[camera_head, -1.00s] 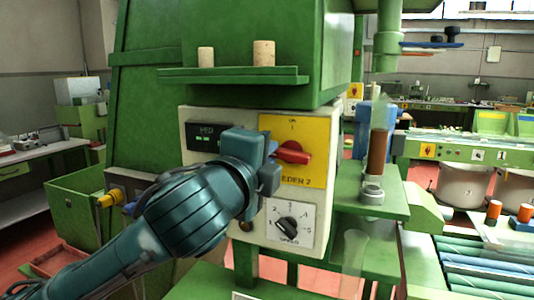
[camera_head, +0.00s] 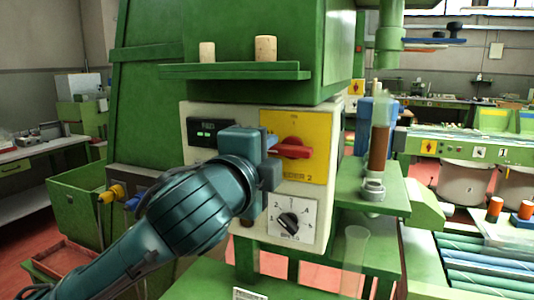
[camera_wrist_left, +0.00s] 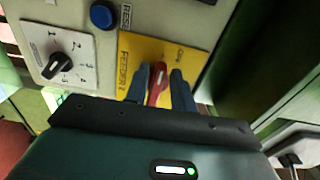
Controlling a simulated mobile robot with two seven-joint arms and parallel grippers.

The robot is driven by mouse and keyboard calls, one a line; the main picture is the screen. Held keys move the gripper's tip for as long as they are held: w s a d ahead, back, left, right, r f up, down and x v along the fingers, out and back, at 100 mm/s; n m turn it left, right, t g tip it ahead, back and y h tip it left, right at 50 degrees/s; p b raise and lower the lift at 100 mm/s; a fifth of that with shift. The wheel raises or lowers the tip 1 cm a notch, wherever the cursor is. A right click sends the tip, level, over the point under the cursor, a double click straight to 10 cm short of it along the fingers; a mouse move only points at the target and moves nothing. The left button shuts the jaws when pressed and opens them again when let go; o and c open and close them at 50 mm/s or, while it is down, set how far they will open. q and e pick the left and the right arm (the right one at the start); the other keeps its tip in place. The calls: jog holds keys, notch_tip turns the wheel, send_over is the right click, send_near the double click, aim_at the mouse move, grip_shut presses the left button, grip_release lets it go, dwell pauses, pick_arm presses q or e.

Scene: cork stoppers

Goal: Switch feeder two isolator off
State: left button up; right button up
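The feeder two isolator is a red rotary handle (camera_head: 293,149) on a yellow plate (camera_head: 308,122) lettered for feeder 2, at the right of the white control panel. The handle lies about level across the plate. My left gripper (camera_head: 271,156) is at the handle's left end. The gripper hides part of the panel's middle in the head view. My right gripper is not in view.
A speed dial (camera_head: 289,222) with a black knob sits below the yellow plate. A blue reset button (camera_wrist_left: 103,15) is beside the plate. A green shelf (camera_head: 236,71) above holds two corks. A green side table (camera_head: 385,196) stands right of the panel.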

pick_arm(q)
jog(key=shift+o, duration=0.8)
